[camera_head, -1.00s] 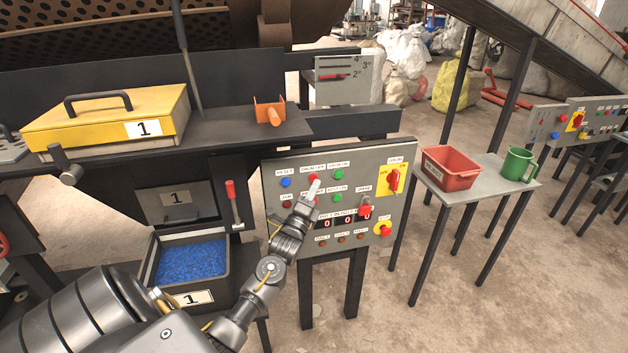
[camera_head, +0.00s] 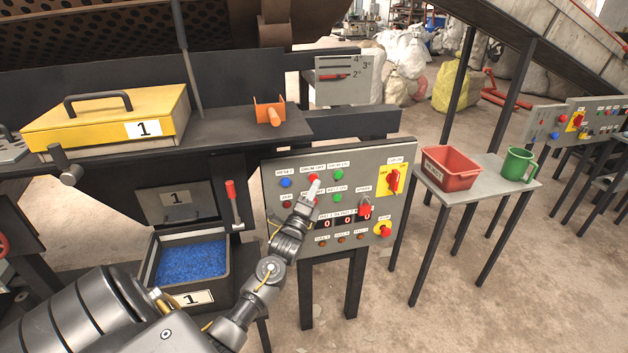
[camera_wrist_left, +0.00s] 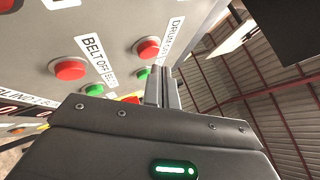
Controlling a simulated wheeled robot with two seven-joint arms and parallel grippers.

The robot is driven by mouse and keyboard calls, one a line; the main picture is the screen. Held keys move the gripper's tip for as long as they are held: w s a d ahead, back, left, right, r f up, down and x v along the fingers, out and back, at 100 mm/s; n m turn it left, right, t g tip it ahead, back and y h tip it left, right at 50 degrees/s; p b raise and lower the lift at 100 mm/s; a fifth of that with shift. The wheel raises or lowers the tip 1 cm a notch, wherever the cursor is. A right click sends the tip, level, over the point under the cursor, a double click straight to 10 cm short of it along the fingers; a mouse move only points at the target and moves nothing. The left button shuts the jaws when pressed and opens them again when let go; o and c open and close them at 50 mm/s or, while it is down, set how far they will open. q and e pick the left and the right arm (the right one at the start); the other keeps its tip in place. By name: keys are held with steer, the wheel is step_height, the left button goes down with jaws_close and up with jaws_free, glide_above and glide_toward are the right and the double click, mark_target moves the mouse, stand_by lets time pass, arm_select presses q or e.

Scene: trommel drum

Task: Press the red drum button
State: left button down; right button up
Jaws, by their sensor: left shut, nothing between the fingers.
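The grey control panel (camera_head: 281,235) carries the red drum button (camera_head: 312,177) in its top row, between a blue button (camera_head: 285,183) and a green button (camera_head: 338,175). My left gripper (camera_head: 315,186) is shut and empty, its fingertips just below the red drum button in the head view. The left wrist view shows the red drum button (camera_wrist_left: 147,48) beside a label starting "DRUM", with the shut fingers (camera_wrist_left: 162,80) next to it. I cannot tell whether they touch the panel. The button does not look covered. My right gripper is out of view.
Nearby on the panel are a red belt-off button (camera_wrist_left: 69,69), a red knob (camera_head: 365,208), a yellow-backed switch (camera_head: 392,180) and a red stop button (camera_head: 383,230). A small table (camera_head: 485,190) with a red bin (camera_head: 451,168) and green mug (camera_head: 517,164) stands right.

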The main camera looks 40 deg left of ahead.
arm_select(q)
steer(key=shift+w+a, duration=0.1)
steer(key=shift+a, duration=0.05)
stand_by(0.5)
steer(key=shift+w+a, duration=0.15)
steer(key=shift+a, duration=0.05)
steer(key=shift+w+a+b, duration=0.2)
steer(key=shift+a+b, duration=0.15)
stand_by(0.8)
steer(key=shift+s+d, duration=0.1)
steer(key=shift+d, duration=0.05)
steer(key=shift+s+d+p, duration=0.4)
steer(key=shift+d+p, duration=0.1)
steer(key=shift+d, duration=0.05)
stand_by(0.4)
steer(key=s+d+p, duration=0.1)
steer(key=d, duration=0.1)
steer(key=s+d+p, duration=0.1)
steer(key=d, duration=0.1)
steer(key=shift+s, duration=0.4)
